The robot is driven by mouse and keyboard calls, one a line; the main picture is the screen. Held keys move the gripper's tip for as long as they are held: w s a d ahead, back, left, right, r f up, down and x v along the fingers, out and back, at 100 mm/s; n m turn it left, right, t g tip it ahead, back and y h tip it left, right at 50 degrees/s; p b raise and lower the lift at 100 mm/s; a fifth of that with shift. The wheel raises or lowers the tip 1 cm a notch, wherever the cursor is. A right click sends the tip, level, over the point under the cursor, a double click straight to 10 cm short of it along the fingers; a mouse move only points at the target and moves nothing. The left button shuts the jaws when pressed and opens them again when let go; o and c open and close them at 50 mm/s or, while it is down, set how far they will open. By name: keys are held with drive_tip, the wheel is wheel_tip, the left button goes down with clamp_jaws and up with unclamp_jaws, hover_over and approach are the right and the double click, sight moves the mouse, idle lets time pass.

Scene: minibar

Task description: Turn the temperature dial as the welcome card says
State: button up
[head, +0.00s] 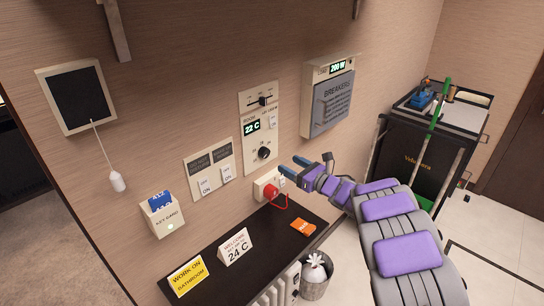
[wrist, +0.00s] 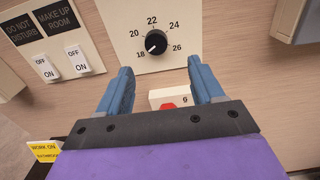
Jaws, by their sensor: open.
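The temperature dial (head: 264,153) is a black knob on a cream wall panel, below a display (head: 251,127) reading 22 C. In the wrist view the dial (wrist: 156,42) sits inside a scale from 18 to 26, and its white mark points lower left, towards 18. The welcome card (head: 235,246) stands on the dark shelf and reads 24 C. My gripper (head: 291,166) is open and empty, at the right of the dial and lower in the head view. In the wrist view its blue fingers (wrist: 160,82) are spread below the dial, apart from it.
Two-switch panel (head: 210,169) and key card holder (head: 161,215) are left. A breaker box (head: 331,97) is upper right. A yellow card (head: 188,278) and orange packet (head: 303,228) are on the shelf (head: 270,232).

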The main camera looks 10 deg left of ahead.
sight(266, 154)
drive_tip(key=x, duration=0.6)
drive_tip(key=s+x, duration=0.1)
drive_tip(key=x, duration=0.2)
drive_tip(key=shift+a+f+b, duration=0.1)
drive_tip(key=shift+a+b, duration=0.2)
drive_tip(key=shift+a, duration=0.05)
drive_tip(key=shift+w+a, duration=0.25)
drive_tip(key=shift+w+d, duration=0.2)
drive_tip(key=shift+w, duration=0.2)
drive_tip(key=shift+a, duration=0.5)
drive_tip(key=c, duration=0.5)
drive_tip(key=shift+d, duration=0.2)
drive_tip(key=c, duration=0.5)
